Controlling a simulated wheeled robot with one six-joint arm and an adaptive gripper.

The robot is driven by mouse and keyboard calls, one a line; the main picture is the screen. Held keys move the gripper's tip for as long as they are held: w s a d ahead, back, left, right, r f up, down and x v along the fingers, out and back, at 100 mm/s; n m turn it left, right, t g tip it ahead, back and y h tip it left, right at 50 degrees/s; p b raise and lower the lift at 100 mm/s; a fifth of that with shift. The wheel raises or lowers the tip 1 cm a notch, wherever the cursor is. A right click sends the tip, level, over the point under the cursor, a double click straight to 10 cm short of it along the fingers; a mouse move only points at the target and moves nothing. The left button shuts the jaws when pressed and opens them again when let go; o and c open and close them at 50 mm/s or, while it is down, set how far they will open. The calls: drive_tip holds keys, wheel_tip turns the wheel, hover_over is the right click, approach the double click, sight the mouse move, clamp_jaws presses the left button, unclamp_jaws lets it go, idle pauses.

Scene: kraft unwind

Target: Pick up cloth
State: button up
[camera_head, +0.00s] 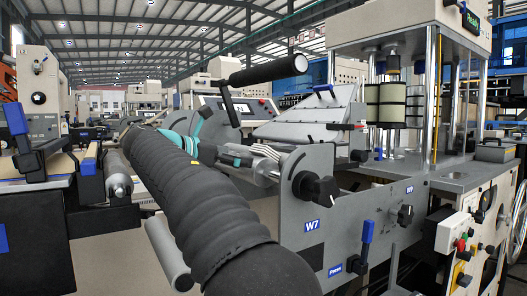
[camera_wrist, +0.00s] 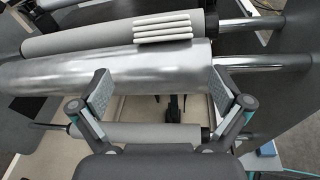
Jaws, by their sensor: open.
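The cloth (camera_wrist: 163,28) is a small white, ridged, folded-looking piece. In the wrist view it lies at top centre on the grey roller behind a shiny metal roller. It also shows in the head view as a white striped patch (camera_head: 266,150) near the side plate. My gripper (camera_wrist: 161,92) is open and empty, its two pads spread wide at the near side of the shiny roller. The cloth is beyond the pads, apart from them. In the head view my arm hides much of the gripper.
The shiny roller (camera_wrist: 110,68) lies between my gripper and the cloth. A thinner roller (camera_wrist: 140,133) runs below the fingers. In the head view, a grey side plate (camera_head: 345,205) with knobs stands right of my arm, and a black-handled crank (camera_head: 268,72) rises above.

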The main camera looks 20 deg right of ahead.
sight(267, 147)
drive_tip(key=shift+w+d+r+g+h, duration=0.2)
drive_tip(key=shift+d+r+g+h, duration=0.1)
drive_tip(key=shift+r+g+h, duration=0.2)
drive_tip(key=shift+w+d+r+g+h+p, duration=0.1)
drive_tip(key=shift+d+r+g+h+p, duration=0.1)
drive_tip(key=shift+d+h, duration=0.2)
drive_tip(key=shift+w+d+r+g+h+p, duration=0.1)
drive_tip(key=shift+d+g+h+p, duration=0.1)
drive_tip(key=shift+d+h, duration=0.15)
drive_tip(key=shift+w+d, duration=0.2)
drive_tip(key=shift+d, duration=1)
drive_tip(key=shift+w+d, duration=0.25)
drive_tip(key=shift+d, duration=1)
drive_tip(key=shift+w+d, duration=0.2)
drive_tip(key=shift+d, duration=1)
drive_tip(key=c, duration=1.2)
drive_tip(key=shift+r, duration=0.1)
